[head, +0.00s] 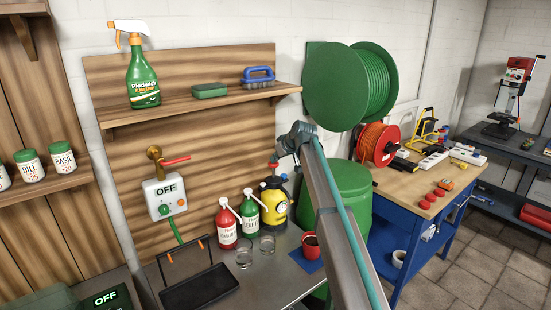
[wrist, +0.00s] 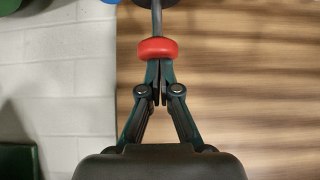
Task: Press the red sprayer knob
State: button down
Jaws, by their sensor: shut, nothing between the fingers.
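The red sprayer knob (wrist: 158,49) is a rounded red disc on a thin grey rod (wrist: 157,18), near the top of the wrist view. In the head view, the red knob (head: 273,164) shows small above the yellow sprayer (head: 273,204), which stands on the metal counter by the wooden panel. My gripper (wrist: 158,66) is shut and empty. Its fingertips are at the knob's near edge; I cannot tell whether they touch it. In the head view, my wrist is just above and right of the knob, and the fingertips are too small to make out.
A red bottle (head: 226,228) and a green bottle (head: 249,216) stand left of the sprayer. A green barrel (head: 350,180) is to its right. A red mug (head: 310,245) and glasses stand in front. The shelf (head: 200,108) overhangs behind.

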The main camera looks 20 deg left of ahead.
aim_at(276, 167)
notch_tip(276, 167, down, 4)
jog(key=shift+f+b, duration=0.15)
jog(key=shift+b, duration=1)
jog(key=shift+s, duration=0.1)
notch_tip(276, 167, up, 5)
jog(key=shift+r+p, duration=0.1)
jog(key=shift+p, duration=0.65)
jog(key=b+v, duration=0.3)
jog(key=v, duration=0.6)
jog(key=shift+d, duration=0.3)
jog(key=shift+s+r, duration=0.1)
